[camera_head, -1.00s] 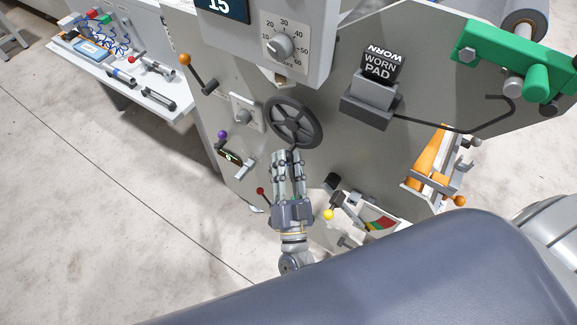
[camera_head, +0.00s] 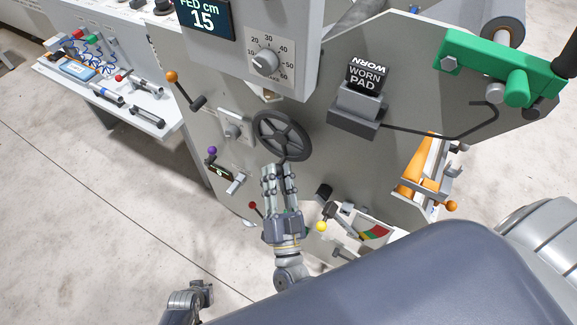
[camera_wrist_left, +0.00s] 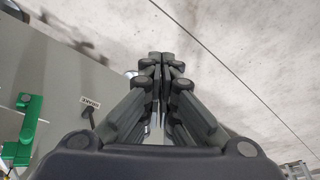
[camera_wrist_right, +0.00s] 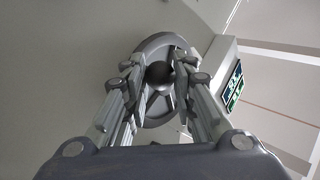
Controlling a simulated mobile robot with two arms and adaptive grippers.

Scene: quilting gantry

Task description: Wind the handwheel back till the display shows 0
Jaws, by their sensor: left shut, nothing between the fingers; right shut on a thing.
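The dark grey handwheel (camera_head: 262,121) is mounted on the grey machine side panel. It also shows in the right wrist view (camera_wrist_right: 152,45). The display (camera_head: 206,19) at the top reads "FED cm 15". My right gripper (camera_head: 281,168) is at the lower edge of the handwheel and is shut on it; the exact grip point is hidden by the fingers. My left gripper (camera_wrist_left: 160,62) is shut and empty in the left wrist view, with floor and panel behind it. Part of my left arm shows at the lower left of the head view.
A dial (camera_head: 265,61) sits above the handwheel. A yellow-knobbed lever (camera_head: 322,226) is below right.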

